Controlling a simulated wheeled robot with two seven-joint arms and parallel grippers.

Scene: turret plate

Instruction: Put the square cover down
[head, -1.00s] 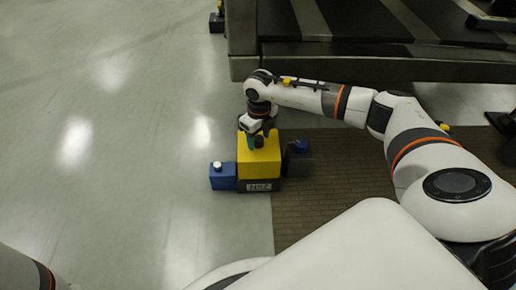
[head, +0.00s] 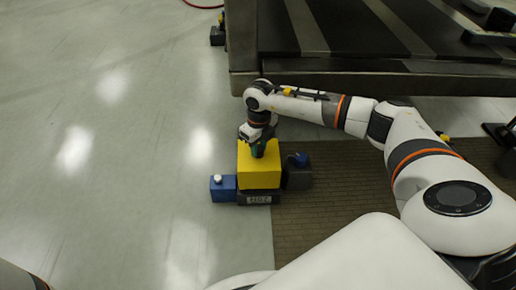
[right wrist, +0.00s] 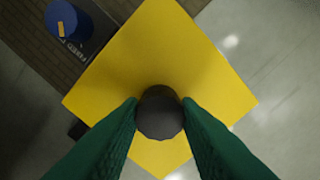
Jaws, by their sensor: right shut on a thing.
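The yellow square cover (head: 259,172) is in the middle of the head view, over a dark base with a white label (head: 259,199). I cannot tell whether it rests on the base or hangs just above it. In the right wrist view the cover (right wrist: 165,65) is a flat yellow square with a round dark knob (right wrist: 160,112) on top. My right gripper (head: 258,150) is above the cover; its green fingers (right wrist: 160,125) are shut on the knob from both sides. My left gripper is out of view.
A blue box with a white knob (head: 222,188) stands left of the base. A dark box with a blue knob (head: 298,177) stands right. A large dark metal frame (head: 350,80) is behind. A brown mat (head: 330,205) lies at right; the floor (head: 100,170) at left is clear.

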